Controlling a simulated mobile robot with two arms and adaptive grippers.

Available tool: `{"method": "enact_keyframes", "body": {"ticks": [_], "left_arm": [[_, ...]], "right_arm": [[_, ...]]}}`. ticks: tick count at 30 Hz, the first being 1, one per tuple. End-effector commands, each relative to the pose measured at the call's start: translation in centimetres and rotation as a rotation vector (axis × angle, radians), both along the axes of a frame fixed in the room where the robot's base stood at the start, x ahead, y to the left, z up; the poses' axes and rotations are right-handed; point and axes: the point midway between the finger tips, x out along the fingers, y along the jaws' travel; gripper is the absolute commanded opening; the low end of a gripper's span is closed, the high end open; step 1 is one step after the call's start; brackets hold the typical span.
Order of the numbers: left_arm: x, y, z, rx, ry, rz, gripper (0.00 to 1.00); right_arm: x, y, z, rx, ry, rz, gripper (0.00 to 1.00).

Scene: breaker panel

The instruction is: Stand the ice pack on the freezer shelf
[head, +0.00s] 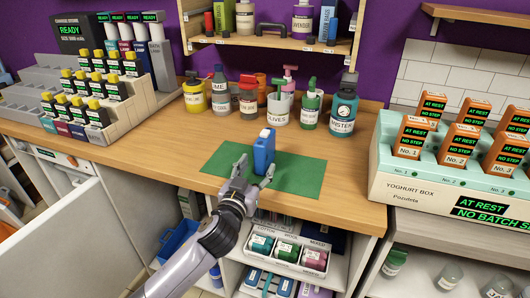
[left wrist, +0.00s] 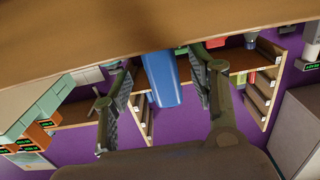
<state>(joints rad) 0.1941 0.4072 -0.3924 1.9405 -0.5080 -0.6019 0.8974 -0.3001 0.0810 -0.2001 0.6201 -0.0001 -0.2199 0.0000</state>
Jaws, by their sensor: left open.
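A blue ice pack (head: 264,150) stands upright on a green mat (head: 302,175) on the wooden counter. It has a small white patch near its top. My left gripper (head: 256,172) is open at the near side of the ice pack, its fingers spread toward it. In the left wrist view the blue ice pack (left wrist: 164,82) shows between the two open fingers of my left gripper (left wrist: 163,90); whether they touch it I cannot tell. My right gripper is not in view. I cannot pick out a freezer shelf for certain.
Several bottles and jars, including a teal bottle (head: 343,110), stand behind the mat. A wooden wall shelf (head: 270,42) hangs above them. Open shelving with containers lies under the counter.

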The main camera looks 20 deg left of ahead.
Motion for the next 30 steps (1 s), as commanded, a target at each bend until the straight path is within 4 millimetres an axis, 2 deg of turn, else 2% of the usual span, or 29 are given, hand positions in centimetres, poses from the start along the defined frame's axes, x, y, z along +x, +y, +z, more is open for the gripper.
{"method": "enact_keyframes", "body": {"ticks": [15, 23, 30], "left_arm": [[5.1, -0.1, -0.2, 0.001, 0.0, 0.0, 0.53], [5.3, -0.1, -0.2, 0.0, 0.001, 0.0, 0.53], [5.3, -0.1, -0.2, 0.001, 0.001, 0.0, 0.37]], "right_arm": [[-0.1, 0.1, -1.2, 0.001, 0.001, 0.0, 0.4], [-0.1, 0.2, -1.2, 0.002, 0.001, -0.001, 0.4], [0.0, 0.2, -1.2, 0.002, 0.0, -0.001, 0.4]]}}
